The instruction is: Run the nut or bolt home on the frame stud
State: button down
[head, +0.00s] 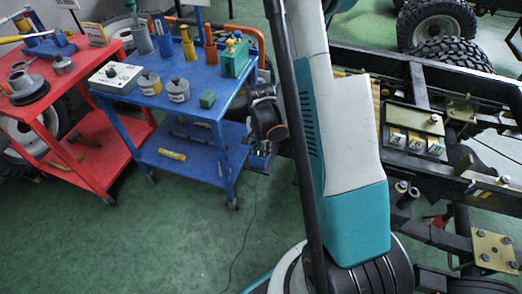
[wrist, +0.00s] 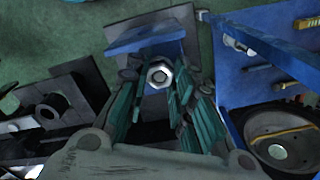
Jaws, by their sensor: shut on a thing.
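My gripper (wrist: 160,82) has teal-lined fingers and points away from the camera in the wrist view. It is shut on a silver hex nut or bolt head (wrist: 160,73), which shows between the fingertips with a pale round centre. Its far side is hidden, so I cannot tell which it is. In the head view the fingers are not clear; my large arm link blocks the middle. The black chassis frame (head: 345,62) runs along the right of the head view. I cannot pick out the frame stud with certainty.
A blue cart (head: 205,108) with pots and tools stands left of my arm, beside a red cart (head: 88,165). A bolted plate (head: 495,250) is at lower right. Green floor is clear at lower left.

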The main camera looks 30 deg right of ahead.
jog(key=shift+m, duration=0.3)
jog(key=m, duration=0.5)
jog(key=shift+m, duration=0.4)
jog(key=c, duration=1.3)
grip_release()
jog(key=shift+c, duration=1.2)
